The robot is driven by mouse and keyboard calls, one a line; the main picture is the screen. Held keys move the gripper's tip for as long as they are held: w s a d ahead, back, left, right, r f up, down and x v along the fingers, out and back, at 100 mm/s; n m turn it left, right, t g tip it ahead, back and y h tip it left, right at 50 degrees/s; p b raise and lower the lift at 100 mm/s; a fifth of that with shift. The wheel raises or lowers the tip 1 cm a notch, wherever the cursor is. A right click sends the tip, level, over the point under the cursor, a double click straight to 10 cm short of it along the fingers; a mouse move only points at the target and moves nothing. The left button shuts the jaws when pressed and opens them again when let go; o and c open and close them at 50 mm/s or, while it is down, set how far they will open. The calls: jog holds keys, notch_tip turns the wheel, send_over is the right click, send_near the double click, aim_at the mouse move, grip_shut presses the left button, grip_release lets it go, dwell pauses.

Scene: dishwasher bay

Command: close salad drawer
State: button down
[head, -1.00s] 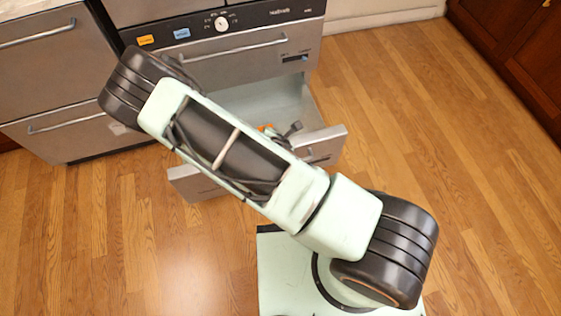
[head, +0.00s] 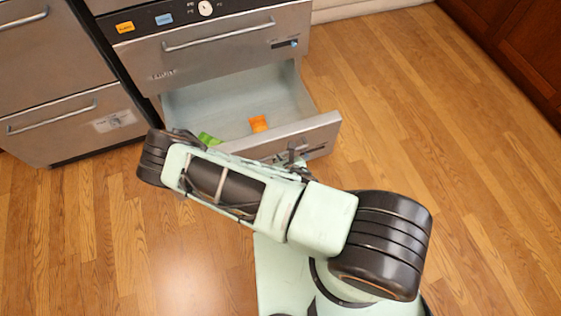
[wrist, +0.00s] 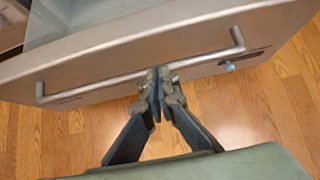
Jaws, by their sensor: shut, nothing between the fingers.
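The salad drawer (head: 325,126) is the lower drawer, pulled well out with its pale interior (head: 195,106) showing. An orange item (head: 258,123) and a green item (head: 209,139) lie inside. My arm hides the left part of its front in the head view. In the wrist view the drawer's metal front (wrist: 120,45) and bar handle (wrist: 205,57) span the upper part. My gripper (wrist: 158,75) is shut and empty, its tips overlapping the handle's middle; I cannot tell whether they touch it. In the head view my gripper (head: 292,155) is at the drawer front.
Above the drawer is a closed steel front (head: 215,50) with a bar handle. Closed steel drawers (head: 60,110) stand to the left. Dark red cabinets (head: 520,50) are at the upper right. The wooden floor (head: 420,120) to the right is clear.

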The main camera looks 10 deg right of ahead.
aim_at(270, 144)
jog(key=w+f, duration=0.1)
jog(key=w, duration=0.1)
jog(key=w+a+b, duration=0.1)
jog(key=w, duration=0.1)
jog(key=w+f, duration=0.1)
jog(key=w, duration=0.1)
jog(key=shift+a+f, duration=0.2)
jog(key=shift+f, duration=0.15)
jog(key=shift+w, duration=0.3)
